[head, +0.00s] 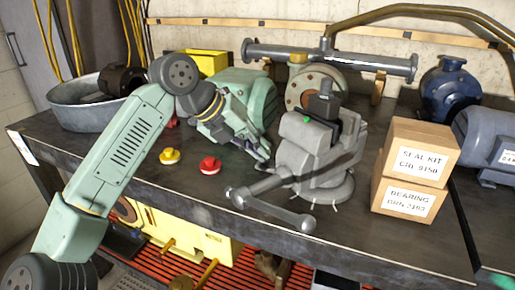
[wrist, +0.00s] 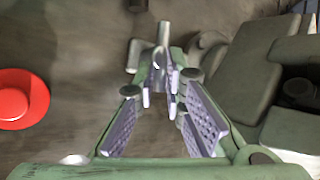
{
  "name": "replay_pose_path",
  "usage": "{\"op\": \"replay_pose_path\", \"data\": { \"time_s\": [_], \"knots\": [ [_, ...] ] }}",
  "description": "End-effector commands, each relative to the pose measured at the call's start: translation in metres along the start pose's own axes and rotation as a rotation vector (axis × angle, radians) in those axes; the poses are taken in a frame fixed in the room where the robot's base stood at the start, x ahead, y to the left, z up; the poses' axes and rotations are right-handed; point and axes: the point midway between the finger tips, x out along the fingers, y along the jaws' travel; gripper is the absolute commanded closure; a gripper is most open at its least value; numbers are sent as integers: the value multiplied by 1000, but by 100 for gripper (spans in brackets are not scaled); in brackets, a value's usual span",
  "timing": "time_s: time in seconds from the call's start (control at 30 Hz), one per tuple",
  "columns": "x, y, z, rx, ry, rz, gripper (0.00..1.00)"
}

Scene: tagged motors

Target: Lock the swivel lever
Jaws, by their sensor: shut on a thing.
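The grey bench vise (head: 318,150) stands on its round swivel base (head: 335,188) near the front of the bench. My gripper (head: 265,162) is low at the left side of the vise. In the wrist view the pads of my gripper (wrist: 162,88) are close together on the swivel lever (wrist: 163,36), a slim grey rod whose end shows past the fingertips. In the head view the lever is hard to make out behind my fingers and the vise. The vise body (wrist: 245,75) fills the right of the wrist view.
A red button (head: 210,166) and a yellow one (head: 169,156) sit left of my gripper. The vise's long handle (head: 272,208) juts toward the front edge. Two labelled boxes (head: 413,170) are stacked at the right. A flanged pipe (head: 335,62) lies behind.

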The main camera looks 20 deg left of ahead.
Motion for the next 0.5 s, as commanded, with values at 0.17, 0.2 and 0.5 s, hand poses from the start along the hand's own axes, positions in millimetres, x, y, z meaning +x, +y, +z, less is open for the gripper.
{"op": "replay_pose_path", "data": {
  "time_s": [0.17, 0.2, 0.5],
  "knots": [
    [3, -2, 0, 85, 69, -39, 100],
    [3, -2, 0, 101, 79, -44, 100],
    [4, 0, 1, 163, 124, -68, 100]
  ]
}}
